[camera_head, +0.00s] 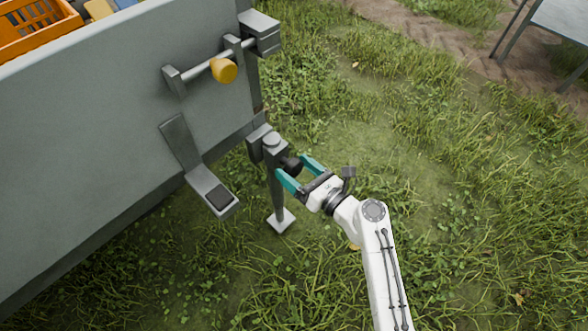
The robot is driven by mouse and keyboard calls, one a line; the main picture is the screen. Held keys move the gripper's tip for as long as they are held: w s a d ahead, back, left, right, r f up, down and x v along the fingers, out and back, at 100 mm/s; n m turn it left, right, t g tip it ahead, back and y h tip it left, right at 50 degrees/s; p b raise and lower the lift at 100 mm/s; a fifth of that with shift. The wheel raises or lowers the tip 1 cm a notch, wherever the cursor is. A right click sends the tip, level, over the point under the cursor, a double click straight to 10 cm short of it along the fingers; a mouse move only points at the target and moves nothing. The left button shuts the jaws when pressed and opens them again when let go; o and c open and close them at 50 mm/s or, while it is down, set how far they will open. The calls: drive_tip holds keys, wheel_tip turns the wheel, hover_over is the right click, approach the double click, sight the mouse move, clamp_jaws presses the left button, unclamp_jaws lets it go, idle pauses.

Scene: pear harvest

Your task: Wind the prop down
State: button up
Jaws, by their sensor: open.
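The prop (277,190) is a grey upright leg at the corner of the grey trailer wall (90,130). Its square foot plate (281,221) is down at the grass; I cannot tell whether it touches the ground. A dark knob (291,164) sticks out from the prop's upper part, on the right side. My gripper (297,172) is open, with its teal fingers on either side of the dark knob. I cannot tell whether the fingers touch it. My white arm reaches in from the lower right.
A rail with an orange knob (223,70) sits on the wall above the prop. A grey step or pedal (213,191) juts out left of it. An orange crate (36,27) is in the trailer. A grey table (562,18) stands far right. Grass to the right is open.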

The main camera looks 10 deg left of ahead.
drive_tip(key=shift+w+a, duration=0.35)
drive_tip(key=shift+a, duration=0.1)
drive_tip(key=c, duration=1)
